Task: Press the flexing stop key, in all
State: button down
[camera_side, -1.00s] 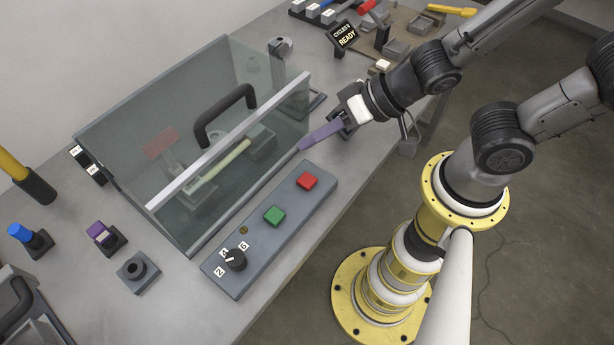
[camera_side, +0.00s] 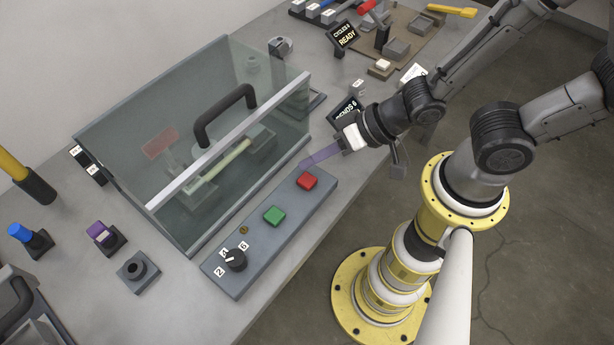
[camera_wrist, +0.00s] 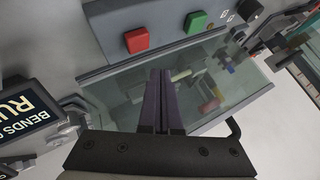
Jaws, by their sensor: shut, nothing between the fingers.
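The red key (camera_side: 307,180) is the only red button on the grey control panel (camera_side: 215,268), at its far end. It also shows in the wrist view (camera_wrist: 137,40). I take it for the stop key, though no label is readable on it. My gripper (camera_side: 303,165) has long purple fingers that are shut and empty. Its tips are just beyond the red key in the side view. In the wrist view the tips (camera_wrist: 160,74) appear apart from the key, over the clear hood. A green key (camera_side: 274,215) sits beside the red one.
The clear hood (camera_side: 250,62) with a black handle (camera_side: 222,112) is down over a pale green cable sample (camera_side: 226,160). A black dial (camera_side: 235,259) is at the panel's near end. A display (camera_wrist: 22,112) reads "BENDS" and "RU", partly cut off.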

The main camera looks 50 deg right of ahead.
aim_at(300, 181)
jog(key=shift+f, duration=1.4)
dwell(1.0)
jog(key=shift+f, duration=0.95)
dwell(0.9)
jog(key=shift+r, duration=0.95)
jog(key=shift+r, duration=2.55)
